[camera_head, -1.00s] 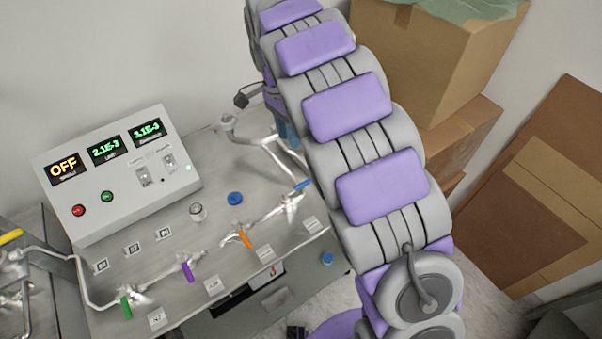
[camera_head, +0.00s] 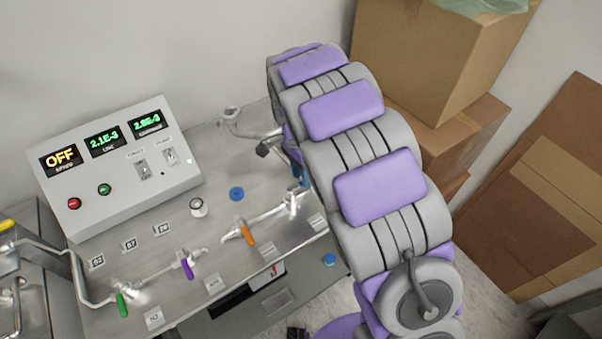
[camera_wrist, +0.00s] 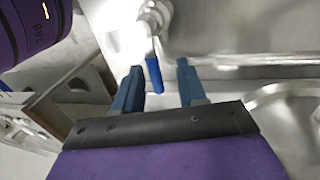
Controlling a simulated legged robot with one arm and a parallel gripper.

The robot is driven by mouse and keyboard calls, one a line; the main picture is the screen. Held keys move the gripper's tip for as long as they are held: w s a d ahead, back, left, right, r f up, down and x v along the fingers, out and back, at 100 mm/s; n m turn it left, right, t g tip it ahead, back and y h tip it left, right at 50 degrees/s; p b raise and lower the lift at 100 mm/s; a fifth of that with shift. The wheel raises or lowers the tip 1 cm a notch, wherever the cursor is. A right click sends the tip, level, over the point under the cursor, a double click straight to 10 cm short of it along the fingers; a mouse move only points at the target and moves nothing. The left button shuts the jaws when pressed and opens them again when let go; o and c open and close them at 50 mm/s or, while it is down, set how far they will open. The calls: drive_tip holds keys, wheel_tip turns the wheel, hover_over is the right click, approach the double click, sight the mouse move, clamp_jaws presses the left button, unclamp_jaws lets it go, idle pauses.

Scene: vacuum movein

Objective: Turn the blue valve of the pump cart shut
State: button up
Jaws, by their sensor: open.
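The blue valve handle (camera_wrist: 154,75) hangs from a silver pipe fitting in the wrist view. My gripper (camera_wrist: 159,70) is open, with one dark blue finger on each side of the handle and a gap on both sides. The right gap looks wider. In the head view, my gripper (camera_head: 295,168) is down at the right end of the pipe line on the pump cart (camera_head: 215,160), partly hidden behind my arm. The blue handle cannot be told apart from my fingers there.
An orange valve (camera_head: 246,235), a purple valve (camera_head: 186,268) and a green valve (camera_head: 122,304) sit along the same pipe line. A control box (camera_head: 115,165) reading OFF stands behind. Cardboard boxes (camera_head: 430,60) stand to the right by the wall.

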drive_tip(key=shift+d+r, duration=0.1)
drive_tip(key=shift+d, duration=0.85)
drive_tip(key=shift+c, duration=0.2)
drive_tip(key=shift+a, duration=0.1)
drive_tip(key=shift+c, duration=1.4)
drive_tip(key=shift+a, duration=0.6)
clamp_jaws()
drive_tip(key=shift+d, duration=0.15)
